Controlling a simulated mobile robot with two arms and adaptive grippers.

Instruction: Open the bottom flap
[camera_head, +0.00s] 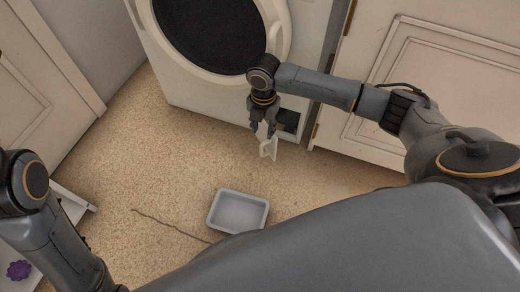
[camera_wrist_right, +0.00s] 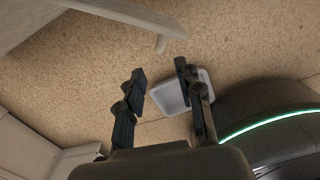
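The white washing machine (camera_head: 190,85) stands at the top of the head view. At its lower right corner, the small white bottom flap (camera_head: 271,147) stands out from the front, beside a dark opening (camera_head: 288,119). My right gripper (camera_head: 263,128) points down just above and in front of the flap, overlapping it in the head view. I cannot tell whether they touch. In the right wrist view the right gripper (camera_wrist_right: 160,72) has its fingers apart with nothing between them. My left arm shows at lower left, but its gripper is out of view.
A small grey tray (camera_head: 238,212) lies on the floor in front of the machine. A thin dark cord (camera_head: 165,222) lies left of it. A panelled cabinet door (camera_head: 375,135) is right of the machine. A purple object (camera_head: 18,270) is at lower left. Floor between is clear.

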